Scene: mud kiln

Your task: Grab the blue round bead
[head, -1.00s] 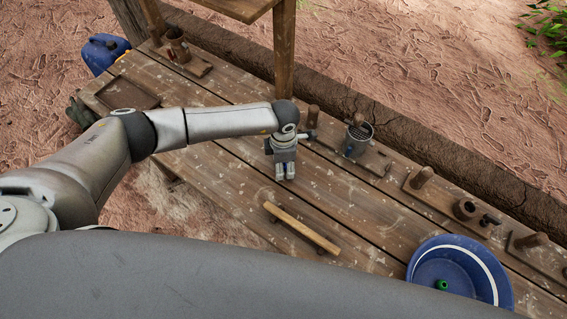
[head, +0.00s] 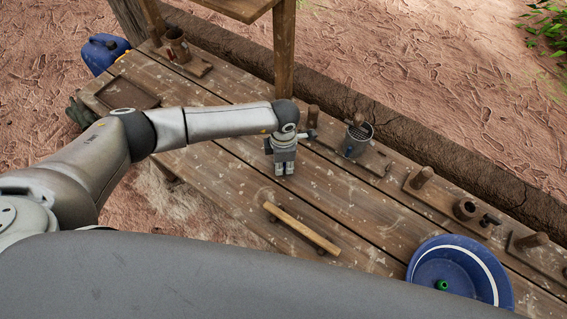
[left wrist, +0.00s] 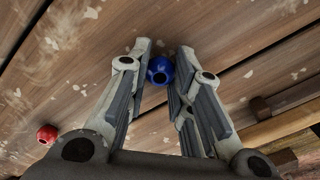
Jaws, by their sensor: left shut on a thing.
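The blue round bead (left wrist: 160,71) shows in the left wrist view between the fingertips of my left gripper (left wrist: 163,62). The gripper is shut on it, with a finger on each side. In the head view my left gripper (head: 284,169) points down over the middle of the wooden table (head: 215,175), and the bead cannot be made out there. My right gripper is not in view.
A red bead (left wrist: 47,134) lies on the planks in the wrist view. A wooden stick (head: 301,228) lies in front of the gripper. A blue basin (head: 425,265) holding a green bead (head: 441,285) stands at the right. A metal cup (head: 357,138) stands behind.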

